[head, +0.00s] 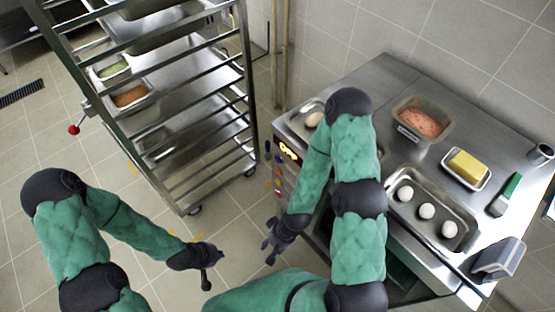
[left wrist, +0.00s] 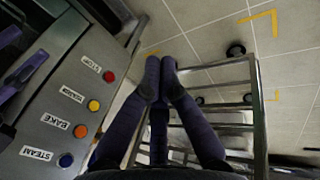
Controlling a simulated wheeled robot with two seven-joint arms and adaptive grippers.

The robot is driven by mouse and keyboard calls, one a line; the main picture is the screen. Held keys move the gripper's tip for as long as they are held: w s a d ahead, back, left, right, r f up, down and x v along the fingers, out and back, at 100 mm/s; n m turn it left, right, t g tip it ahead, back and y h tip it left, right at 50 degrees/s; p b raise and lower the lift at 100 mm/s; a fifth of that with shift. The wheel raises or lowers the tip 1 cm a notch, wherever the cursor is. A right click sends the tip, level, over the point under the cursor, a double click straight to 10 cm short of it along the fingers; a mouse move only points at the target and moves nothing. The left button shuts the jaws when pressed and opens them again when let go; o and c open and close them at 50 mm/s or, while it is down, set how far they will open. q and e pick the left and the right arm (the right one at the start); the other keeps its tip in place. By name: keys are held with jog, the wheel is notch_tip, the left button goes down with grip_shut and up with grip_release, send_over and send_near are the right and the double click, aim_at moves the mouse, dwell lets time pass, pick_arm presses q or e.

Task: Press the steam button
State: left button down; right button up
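The blue steam button (left wrist: 65,160), beside the label STEAM, is at the lower left of the left wrist view, at one end of a button row on the metal oven front. In the head view the steam button (head: 278,158) is small, below the lit display (head: 289,151). My left gripper (head: 207,284) is over the floor left of the oven, apart from the panel. Its fingertips (left wrist: 161,67) are together and empty in the left wrist view. My right gripper (head: 268,254) is near the oven front, below the buttons; its finger gap is unclear.
The orange BAKE button (left wrist: 81,131), a yellow button (left wrist: 94,105) and a red button (left wrist: 109,76) share the row. A wheeled rack (head: 190,205) stands left of the oven. A tray with eggs (head: 463,247) is on the counter. Floor between rack and oven is free.

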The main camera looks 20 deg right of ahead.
aim_at(278, 159)
pick_arm(q)
jog(key=w+d+r+n+t+b, duration=0.1)
jog(key=w+d+r+t, duration=0.1)
jog(key=w+d+t, duration=0.4)
jog(key=w+d+r+t+b, duration=0.2)
jog(key=w+d, duration=0.2)
jog(key=w, duration=0.5)
jog(key=w+d+r+n+t+h+b, duration=0.1)
jog(key=d+r+t+h, duration=0.2)
jog(key=d+r+t, duration=0.3)
notch_tip(278, 159, up, 4)
jog(key=shift+w+d+f, duration=0.25)
jog(key=shift+d, duration=0.9)
jog(key=w+d+b, duration=0.1)
jog(key=w+d, duration=0.2)
jog(key=d, duration=0.5)
jog(key=shift+d, duration=0.15)
jog(key=shift+d, duration=0.15)
